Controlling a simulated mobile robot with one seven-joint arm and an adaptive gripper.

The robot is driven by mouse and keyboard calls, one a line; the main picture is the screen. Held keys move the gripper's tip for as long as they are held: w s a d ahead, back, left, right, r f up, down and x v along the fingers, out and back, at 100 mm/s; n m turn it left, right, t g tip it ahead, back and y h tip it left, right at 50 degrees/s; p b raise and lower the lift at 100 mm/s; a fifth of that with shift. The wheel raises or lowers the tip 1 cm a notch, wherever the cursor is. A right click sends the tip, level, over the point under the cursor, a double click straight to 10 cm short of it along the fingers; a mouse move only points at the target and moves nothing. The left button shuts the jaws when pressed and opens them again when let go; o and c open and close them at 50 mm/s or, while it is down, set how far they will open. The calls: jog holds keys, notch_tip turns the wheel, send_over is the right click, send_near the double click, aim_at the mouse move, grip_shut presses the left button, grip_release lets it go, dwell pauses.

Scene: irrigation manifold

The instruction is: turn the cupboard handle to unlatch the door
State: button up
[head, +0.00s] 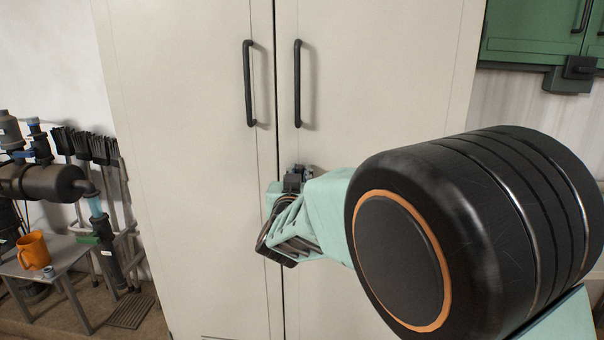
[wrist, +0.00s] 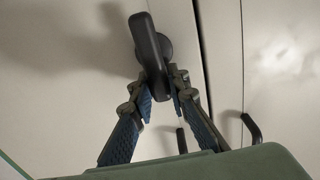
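The cupboard handle (wrist: 150,45) is a dark lever on a round mount, close to the seam between two pale doors in the wrist view. It stands nearly upright, tilted slightly, with its lower end between my fingers. My gripper (wrist: 163,88) has one blue-padded finger on each side of the lever. The fingertips close in on it with almost no gap. In the head view, my gripper (head: 285,200) is at the door seam below the long pulls, and it mostly hides the lever. The cupboard doors (head: 200,200) look closed.
Two long black vertical pulls, left (head: 249,84) and right (head: 298,84), stick out above my gripper. A green cabinet (head: 530,35) hangs at the right. At the left, an orange mug (head: 35,252) stands on a small table (head: 62,258) near dark pipework (head: 45,183).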

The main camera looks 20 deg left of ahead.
grip_shut()
jog(key=shift+a+r+n+p, duration=0.1)
jog(key=shift+n+p, duration=0.2)
jog(key=shift+p, duration=0.15)
jog(key=n+p, duration=0.2)
jog(key=p, duration=0.1)
jog(key=shift+s+a+n, duration=0.1)
jog(key=shift+a+n, duration=0.2)
jog(key=shift+s+a+f+n+p, duration=0.1)
jog(key=shift+a+f+n+p, duration=0.35)
jog(key=shift+n+p, duration=1.65)
jog(key=shift+s+a+f+n+p, duration=0.15)
jog(key=shift+f+n+p, duration=0.35)
jog(key=shift+n+p, duration=1.55)
jog(key=shift+a+f+n+p, duration=0.45)
jog(key=shift+n+p, duration=0.6)
jog(key=shift+n, duration=2.1)
jog(key=shift+d+f, duration=0.1)
jog(key=shift+f, duration=0.05)
